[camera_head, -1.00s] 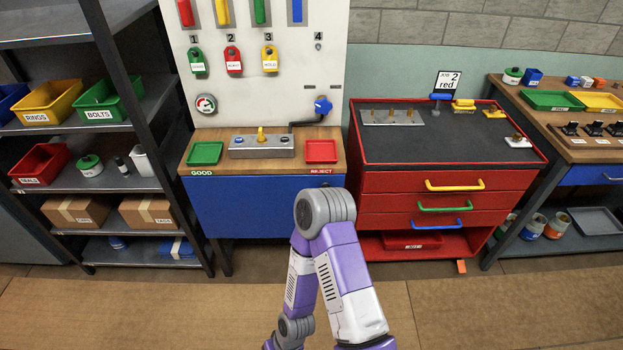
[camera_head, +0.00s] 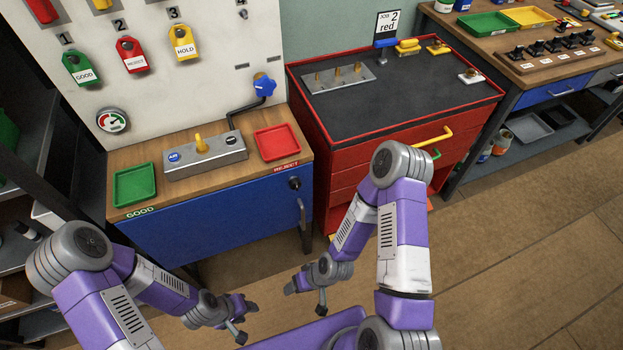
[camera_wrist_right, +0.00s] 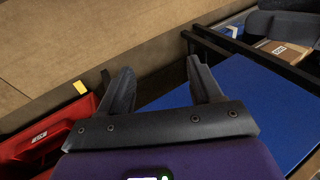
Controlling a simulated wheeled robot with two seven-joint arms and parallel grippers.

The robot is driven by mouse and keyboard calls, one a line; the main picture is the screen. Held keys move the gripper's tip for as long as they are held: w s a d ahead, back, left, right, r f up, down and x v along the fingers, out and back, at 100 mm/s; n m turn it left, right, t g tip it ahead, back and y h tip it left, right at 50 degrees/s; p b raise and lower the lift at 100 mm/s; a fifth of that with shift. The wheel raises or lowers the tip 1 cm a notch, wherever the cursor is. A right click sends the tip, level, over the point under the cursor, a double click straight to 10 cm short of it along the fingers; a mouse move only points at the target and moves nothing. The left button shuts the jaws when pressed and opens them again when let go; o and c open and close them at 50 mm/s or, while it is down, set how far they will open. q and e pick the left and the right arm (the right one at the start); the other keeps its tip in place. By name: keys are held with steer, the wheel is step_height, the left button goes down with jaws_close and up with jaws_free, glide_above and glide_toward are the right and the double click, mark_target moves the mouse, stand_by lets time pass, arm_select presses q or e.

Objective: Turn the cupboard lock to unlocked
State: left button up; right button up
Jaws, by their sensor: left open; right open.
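The blue cupboard (camera_head: 215,222) stands under the wooden bench top in the head view. Its lock is a small dark round knob (camera_head: 295,184) at the upper right of the front, above a grey handle (camera_head: 302,213). I cannot tell which way the lock is set. My left gripper (camera_head: 246,320) is open and empty, low in front of the cupboard and apart from it. My right gripper (camera_head: 306,297) is open and empty, below and in front of the handle. In the right wrist view, its two fingers (camera_wrist_right: 163,82) are apart, with the blue cupboard (camera_wrist_right: 235,115) at right.
A red drawer cabinet (camera_head: 335,178) with a yellow handle stands right of the cupboard. On the bench are a green tray (camera_head: 134,184), a red tray (camera_head: 277,142) and a grey fixture (camera_head: 205,158). A dark shelf stands at left. The floor at right is clear.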

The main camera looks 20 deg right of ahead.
steer(key=w+a+n+t+y+b, duration=0.2)
steer(key=w+a+n+t, duration=0.1)
steer(key=w+a+t, duration=0.15)
steer(key=n+t+h+b, duration=0.1)
steer(key=t+h+b, duration=0.2)
steer(key=t+h, duration=0.65)
glide_toward(297, 188)
step_height(297, 188, down, 2)
steer(key=w+d+t+y, duration=0.2)
steer(key=w+y, duration=0.1)
steer(key=w+b, duration=0.1)
steer(key=w, duration=0.2)
steer(key=w+b, duration=0.1)
steer(key=w, duration=0.3)
steer(key=shift+a, duration=0.25)
